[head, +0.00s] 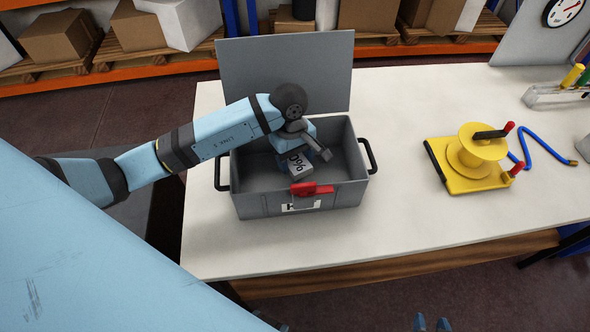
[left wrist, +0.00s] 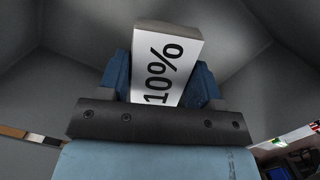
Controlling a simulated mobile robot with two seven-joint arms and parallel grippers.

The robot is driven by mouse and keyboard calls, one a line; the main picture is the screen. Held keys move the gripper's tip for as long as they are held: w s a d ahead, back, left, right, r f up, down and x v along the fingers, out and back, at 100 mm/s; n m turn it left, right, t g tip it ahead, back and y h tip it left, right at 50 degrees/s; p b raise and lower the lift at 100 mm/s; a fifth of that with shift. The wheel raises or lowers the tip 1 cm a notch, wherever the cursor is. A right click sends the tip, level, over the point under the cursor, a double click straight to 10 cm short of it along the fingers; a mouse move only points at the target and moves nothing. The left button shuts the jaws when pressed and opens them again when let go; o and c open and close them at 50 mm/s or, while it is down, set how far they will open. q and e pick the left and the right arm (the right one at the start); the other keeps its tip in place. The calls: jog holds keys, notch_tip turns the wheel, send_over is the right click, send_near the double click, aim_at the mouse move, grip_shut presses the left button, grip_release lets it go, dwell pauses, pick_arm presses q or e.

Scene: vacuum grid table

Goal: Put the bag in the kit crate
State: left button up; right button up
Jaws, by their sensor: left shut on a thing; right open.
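The kit crate (head: 345,197) is a grey box with black side handles, a red latch and its lid (head: 285,70) standing open at the back. My left gripper (head: 303,157) reaches into its opening from above and is shut on the bag (head: 299,167), a pale, boxy packet marked 10%. The left wrist view shows the bag (left wrist: 168,62) between the blue fingers (left wrist: 162,85), with grey crate walls around it. I cannot tell whether the bag touches the crate floor. My right gripper (head: 432,324) shows only its blue fingertips, apart and empty, at the bottom edge.
A yellow spool device (head: 475,155) with red-tipped handles stands at the right, beside a blue cable (head: 540,148). Shelves with cardboard boxes (head: 65,38) are behind the table.

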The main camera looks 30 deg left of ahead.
aim_at(295, 169)
pick_arm(q)
notch_tip(295, 169, down, 6)
jog(key=shift+f, duration=0.1)
jog(key=o, duration=0.9)
jog(key=shift+r+p, duration=0.25)
jog(key=shift+p, duration=0.05)
jog(key=shift+w+a+r, duration=0.1)
jog(key=shift+r, duration=0.25)
jog(key=r, duration=0.3)
jog(key=a+r+b, duration=0.1)
jog(key=r, duration=0.7)
jog(key=shift+w+a+b, duration=0.15)
jog(key=shift+w+b, duration=0.2)
jog(key=shift+b, duration=0.05)
